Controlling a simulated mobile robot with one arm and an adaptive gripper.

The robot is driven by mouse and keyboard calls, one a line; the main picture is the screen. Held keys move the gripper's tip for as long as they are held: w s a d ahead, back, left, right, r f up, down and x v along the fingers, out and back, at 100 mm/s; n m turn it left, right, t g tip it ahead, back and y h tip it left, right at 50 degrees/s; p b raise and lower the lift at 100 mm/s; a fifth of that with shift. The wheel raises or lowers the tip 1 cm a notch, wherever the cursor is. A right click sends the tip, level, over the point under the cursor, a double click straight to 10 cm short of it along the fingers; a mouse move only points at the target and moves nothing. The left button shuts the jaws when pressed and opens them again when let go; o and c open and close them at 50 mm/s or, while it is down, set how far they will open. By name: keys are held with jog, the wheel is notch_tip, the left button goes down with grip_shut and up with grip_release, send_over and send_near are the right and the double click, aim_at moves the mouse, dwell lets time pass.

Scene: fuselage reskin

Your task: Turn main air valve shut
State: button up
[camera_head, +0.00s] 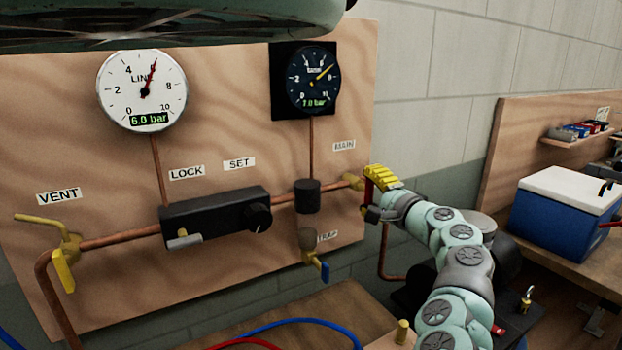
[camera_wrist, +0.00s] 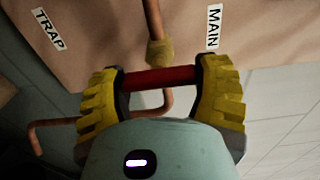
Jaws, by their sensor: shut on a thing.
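The main air valve (camera_head: 352,182) is brass and sits on the copper pipe beside the MAIN label (camera_head: 344,146). Its body (camera_wrist: 159,52) also shows in the wrist view. Its red lever handle (camera_head: 368,188) appears upright in the head view. In the wrist view, the handle (camera_wrist: 147,79) spans between my yellow finger pads, crosswise to the pipe. My gripper (camera_head: 378,180) is shut on this handle, with one pad at each end in the wrist view (camera_wrist: 162,76). My fingers partly hide the handle in the head view.
The VENT valve (camera_head: 67,255), black lock unit (camera_head: 215,215) and blue-handled TRAP valve (camera_head: 319,265) are on the same board. A blue cooler (camera_head: 560,220) stands on the right bench.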

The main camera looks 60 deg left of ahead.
jog(key=shift+r, duration=0.2)
jog(key=o, duration=1.2)
jog(key=shift+f, duration=0.15)
jog(key=shift+d, duration=0.15)
jog(key=d, duration=1.1)
jog(key=shift+s+d, duration=0.4)
jog(key=shift+s, duration=0.05)
jog(key=shift+w, duration=0.1)
